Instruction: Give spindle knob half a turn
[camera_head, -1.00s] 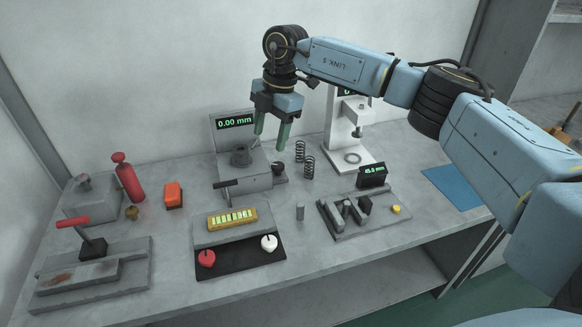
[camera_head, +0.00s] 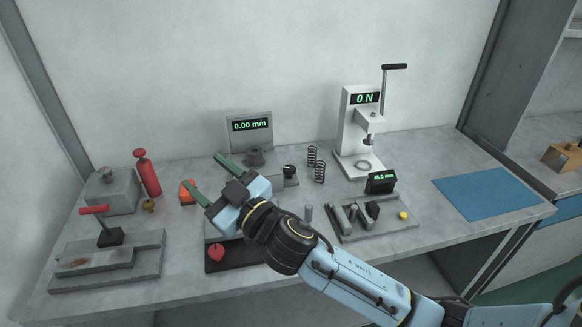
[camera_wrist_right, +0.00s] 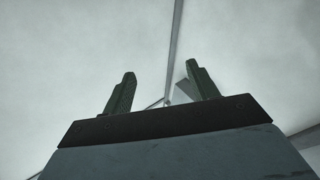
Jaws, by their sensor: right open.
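A grey machine with a 0.00 mm display (camera_head: 250,124) stands at the back middle. It carries a round dark grey piece (camera_head: 256,157) on top and a small black knob (camera_head: 289,171) at its right side; I cannot tell for sure which is the spindle knob. My right gripper (camera_head: 204,171) is open and empty, in front and left of the machine in the head view. Its arm hides part of the machine's front. In the right wrist view the open fingers (camera_wrist_right: 161,72) show only wall between them. My left gripper is not in view.
A red bottle (camera_head: 148,174) and an orange block (camera_head: 187,192) are on the left. A red-handled lever device (camera_head: 108,236) stands front left. A blue mat (camera_head: 487,193) lies clear at right.

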